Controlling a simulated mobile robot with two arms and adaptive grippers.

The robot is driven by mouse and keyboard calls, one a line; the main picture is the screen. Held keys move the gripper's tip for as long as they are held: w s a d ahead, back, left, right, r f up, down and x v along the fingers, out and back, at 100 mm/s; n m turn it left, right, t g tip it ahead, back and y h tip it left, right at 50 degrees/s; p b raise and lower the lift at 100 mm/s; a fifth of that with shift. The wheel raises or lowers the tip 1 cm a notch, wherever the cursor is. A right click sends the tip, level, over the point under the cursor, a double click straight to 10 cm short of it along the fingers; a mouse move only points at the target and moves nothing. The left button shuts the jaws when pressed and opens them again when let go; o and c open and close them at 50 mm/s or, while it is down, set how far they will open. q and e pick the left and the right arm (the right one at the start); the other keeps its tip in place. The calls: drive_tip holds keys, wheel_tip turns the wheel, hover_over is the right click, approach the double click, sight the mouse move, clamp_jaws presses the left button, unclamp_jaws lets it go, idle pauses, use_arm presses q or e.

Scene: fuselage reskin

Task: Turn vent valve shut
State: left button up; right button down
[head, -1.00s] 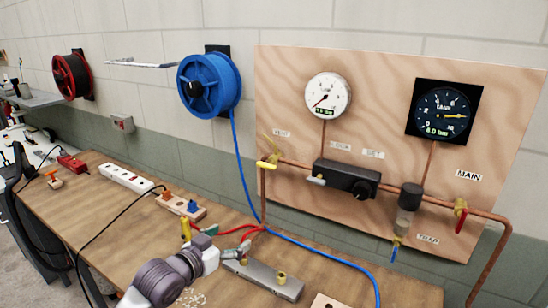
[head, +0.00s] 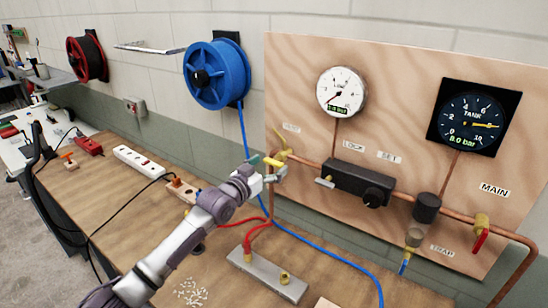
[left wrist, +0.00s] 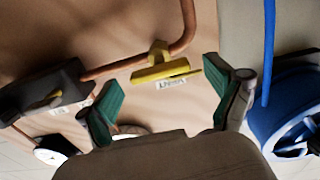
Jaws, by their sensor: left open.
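The vent valve (head: 274,161) has a yellow handle and sits at the left end of the copper pipe on the plywood board. In the left wrist view its yellow bar handle (left wrist: 160,71) lies crosswise just beyond the gap between the fingertips, by the small VENT label (left wrist: 172,85). My left gripper (head: 268,168) is open, with its fingers to either side of the handle; it also shows in the left wrist view (left wrist: 156,95) with green pads. I cannot tell whether a pad touches the handle. My right gripper is not in view.
A black regulator box (head: 352,183) stands right of the valve. A blue hose reel (head: 216,75) hangs left. A grey metal block (head: 268,275) lies on the bench.

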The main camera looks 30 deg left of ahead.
use_arm(q)
drive_tip(key=shift+w+r, duration=0.1)
drive_tip(key=shift+w, duration=0.45)
drive_tip(key=shift+w+d, duration=0.1)
drive_tip(key=shift+w, duration=0.4)
drive_tip(key=c, duration=1.2)
drive_tip(key=shift+o, duration=0.2)
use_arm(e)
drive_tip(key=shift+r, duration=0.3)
